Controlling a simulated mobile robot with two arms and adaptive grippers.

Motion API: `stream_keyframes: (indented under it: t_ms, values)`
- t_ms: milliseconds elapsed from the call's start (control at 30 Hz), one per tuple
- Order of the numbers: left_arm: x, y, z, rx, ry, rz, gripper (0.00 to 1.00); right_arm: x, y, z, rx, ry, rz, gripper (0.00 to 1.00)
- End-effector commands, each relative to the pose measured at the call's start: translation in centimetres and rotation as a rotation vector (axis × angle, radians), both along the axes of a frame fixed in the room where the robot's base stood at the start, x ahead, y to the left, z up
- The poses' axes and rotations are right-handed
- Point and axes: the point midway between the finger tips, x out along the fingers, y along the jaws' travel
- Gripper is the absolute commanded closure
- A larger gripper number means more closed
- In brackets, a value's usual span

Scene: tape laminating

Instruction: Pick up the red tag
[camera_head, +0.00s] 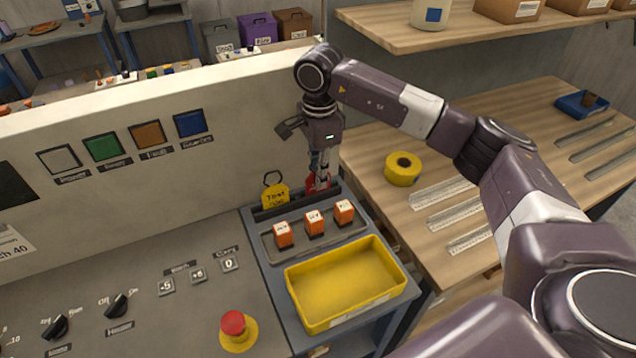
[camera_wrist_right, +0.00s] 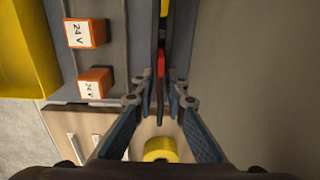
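The red tag (camera_head: 318,182) stands in the dark slotted holder (camera_head: 258,215) at the back of the grey station, to the right of a yellow tag (camera_head: 275,197) with black lettering. My right gripper (camera_head: 320,172) points down at the red tag and covers part of it. In the right wrist view the red tag (camera_wrist_right: 161,65) shows edge-on as a thin strip. The fingertips of my right gripper (camera_wrist_right: 162,82) stand on either side of its line, with a small gap between them. They look open and not closed on it. My left gripper is out of view.
Several orange 24 V blocks (camera_head: 314,222) stand on a grey tray in front of the holder, with a yellow bin (camera_head: 345,283) nearer. A pale panel wall (camera_head: 240,130) rises behind. A yellow tape roll (camera_head: 403,169) sits on the wooden table at right.

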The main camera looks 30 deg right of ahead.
Motion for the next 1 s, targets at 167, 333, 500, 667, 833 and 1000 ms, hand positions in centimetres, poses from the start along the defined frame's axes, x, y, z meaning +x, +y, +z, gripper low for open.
stream_keyframes:
  t_ms: [167, 333, 500, 667, 833, 1000]
  values:
    - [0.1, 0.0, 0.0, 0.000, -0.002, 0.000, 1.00, 0.0, 0.0, 0.0, 0.000, 0.000, 0.000, 1.00]
    - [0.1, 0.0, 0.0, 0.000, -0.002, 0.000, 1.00, 0.0, 0.0, 0.0, 0.000, 0.000, 0.000, 1.00]
    - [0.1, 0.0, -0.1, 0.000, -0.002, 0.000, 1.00, 0.0, 0.0, 0.3, 0.000, -0.001, 0.000, 1.00]
    - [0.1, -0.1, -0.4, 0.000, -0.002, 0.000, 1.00, 0.1, 0.0, 1.4, 0.001, -0.003, -0.001, 1.00]
    - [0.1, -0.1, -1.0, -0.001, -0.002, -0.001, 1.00, 0.2, 0.0, 4.0, 0.001, -0.005, 0.000, 1.00]
    - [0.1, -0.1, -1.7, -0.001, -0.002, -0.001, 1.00, 0.1, 0.1, 7.6, 0.002, -0.005, 0.000, 1.00]
